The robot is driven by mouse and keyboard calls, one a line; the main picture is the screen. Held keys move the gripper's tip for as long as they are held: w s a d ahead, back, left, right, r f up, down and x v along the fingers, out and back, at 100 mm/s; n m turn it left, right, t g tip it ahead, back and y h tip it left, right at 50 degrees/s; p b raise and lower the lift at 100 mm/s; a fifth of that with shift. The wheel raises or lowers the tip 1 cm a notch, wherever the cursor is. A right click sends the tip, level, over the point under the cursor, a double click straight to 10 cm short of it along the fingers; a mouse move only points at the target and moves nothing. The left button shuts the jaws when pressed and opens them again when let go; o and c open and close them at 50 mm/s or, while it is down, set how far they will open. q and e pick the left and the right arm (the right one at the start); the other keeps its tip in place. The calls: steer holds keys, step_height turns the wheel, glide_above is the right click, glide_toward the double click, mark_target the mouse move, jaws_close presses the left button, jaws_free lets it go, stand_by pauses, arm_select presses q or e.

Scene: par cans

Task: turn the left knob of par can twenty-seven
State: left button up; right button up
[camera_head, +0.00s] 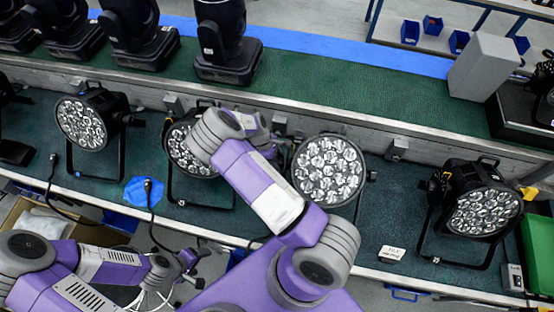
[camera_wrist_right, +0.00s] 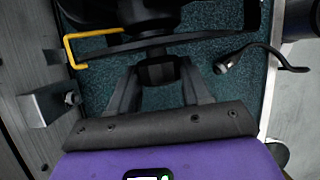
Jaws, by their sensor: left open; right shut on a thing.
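A round par can (camera_head: 328,170) with many clear lenses stands in the middle of the green shelf, to the right of my right wrist. I cannot read a number on it. In the right wrist view, my right gripper (camera_wrist_right: 157,85) is shut on a small black knob (camera_wrist_right: 157,72) at the side of a dark lamp body. My forearm hides this grip in the head view. My left gripper (camera_head: 186,263) is open and empty at the lower left, in front of the shelf and away from the lamps.
Other par cans stand at left (camera_head: 85,122), behind my right arm (camera_head: 182,158) and at right (camera_head: 480,212). A small white label (camera_head: 391,253) lies on the shelf. A loose cable plug (camera_wrist_right: 226,64) lies near the knob, opposite a metal wall bracket (camera_wrist_right: 42,106).

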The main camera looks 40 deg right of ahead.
steer(key=shift+c, duration=0.8)
